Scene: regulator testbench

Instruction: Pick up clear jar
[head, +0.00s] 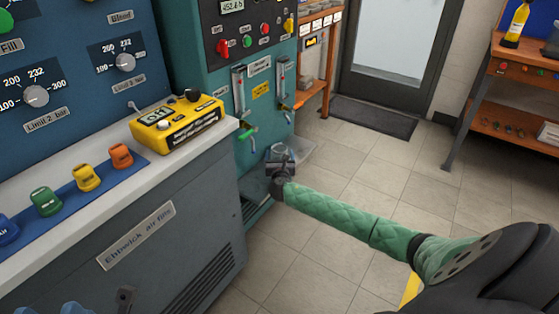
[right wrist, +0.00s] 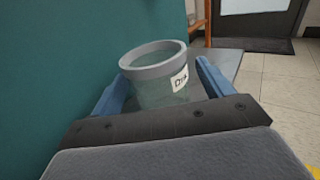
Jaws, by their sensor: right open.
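The clear jar (right wrist: 163,92) is a see-through cup with a thick grey rim and a white label on its side, only partly readable. In the right wrist view it stands upright between the two blue fingers of my right gripper (right wrist: 161,72). The fingers are open on either side of it, and I cannot tell whether either touches it. In the head view my right gripper (head: 281,171) is at the low front of the teal panel, and the jar (head: 279,149) shows just behind it. The jar's lower part is hidden there.
The teal panel (head: 258,157) rises close to the left of the jar. A grey worktop (head: 223,134) with a yellow device (head: 178,124) stands at left. Tiled floor (head: 345,165) lies open to the right.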

